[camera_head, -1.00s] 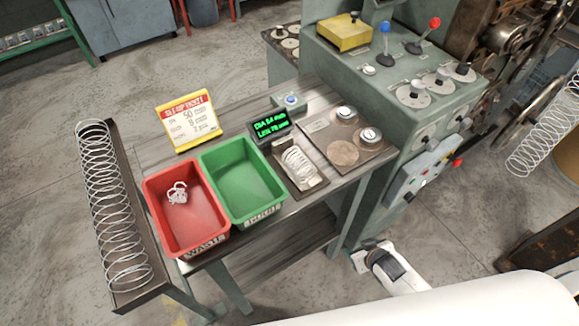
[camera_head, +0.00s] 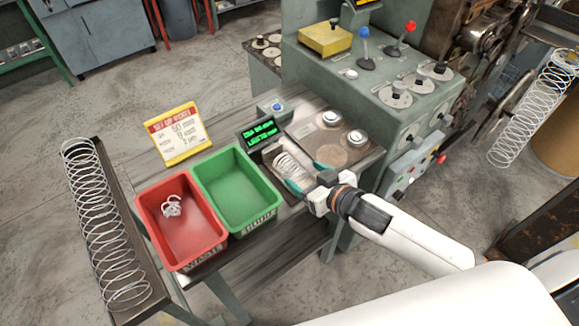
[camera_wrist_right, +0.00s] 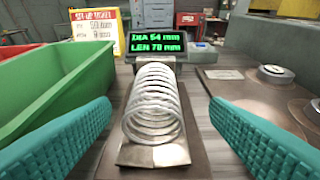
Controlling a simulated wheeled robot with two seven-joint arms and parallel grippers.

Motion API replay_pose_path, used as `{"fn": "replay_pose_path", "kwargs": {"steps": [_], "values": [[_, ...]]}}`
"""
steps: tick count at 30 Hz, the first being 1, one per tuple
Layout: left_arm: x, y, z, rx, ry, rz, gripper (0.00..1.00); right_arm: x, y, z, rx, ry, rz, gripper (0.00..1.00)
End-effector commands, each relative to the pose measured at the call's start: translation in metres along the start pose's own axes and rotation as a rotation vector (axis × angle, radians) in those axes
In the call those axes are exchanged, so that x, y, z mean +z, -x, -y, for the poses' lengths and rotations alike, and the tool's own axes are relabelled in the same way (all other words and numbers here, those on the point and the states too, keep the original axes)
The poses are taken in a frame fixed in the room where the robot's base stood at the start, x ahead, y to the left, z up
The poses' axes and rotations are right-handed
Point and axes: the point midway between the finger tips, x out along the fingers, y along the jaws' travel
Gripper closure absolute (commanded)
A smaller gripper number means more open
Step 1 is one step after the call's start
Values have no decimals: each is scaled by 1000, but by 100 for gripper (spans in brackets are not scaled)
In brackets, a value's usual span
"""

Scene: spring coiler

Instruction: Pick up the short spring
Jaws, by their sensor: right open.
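The short spring (camera_head: 288,166) is a silver wire coil lying in a small metal cradle on the bench. It also shows in the right wrist view (camera_wrist_right: 153,103), with the cradle's plate (camera_wrist_right: 154,154) beneath it. My right gripper (camera_head: 305,176) is at the near end of the spring. In the right wrist view its two teal fingers (camera_wrist_right: 165,145) are wide apart, one on each side of the spring's near end, with a gap on both sides. It holds nothing. My left gripper is not in view.
A green bin (camera_head: 238,189) and a red bin (camera_head: 181,222) with tangled wire stand left of the spring. A display (camera_head: 262,135) stands behind it. A plate with round gauges (camera_head: 345,155) is at its right. A long spring (camera_head: 100,225) lies in a tray at far left.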

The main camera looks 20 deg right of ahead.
Motion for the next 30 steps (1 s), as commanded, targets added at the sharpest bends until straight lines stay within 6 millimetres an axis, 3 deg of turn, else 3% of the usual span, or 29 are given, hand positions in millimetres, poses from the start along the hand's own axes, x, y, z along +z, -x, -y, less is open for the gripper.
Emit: {"fn": "replay_pose_path", "kwargs": {"steps": [7, 15, 24, 30], "values": [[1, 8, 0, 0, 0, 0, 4, 2, -20, -3, 1, -1, 1, 29], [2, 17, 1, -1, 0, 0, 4, 1, -58, -7, 0, 1, -1, 29], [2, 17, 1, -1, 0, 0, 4, 0, -63, -7, 1, 1, -1, 29], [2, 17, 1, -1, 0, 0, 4, 0, -62, -7, 1, 1, -1, 62]]}}
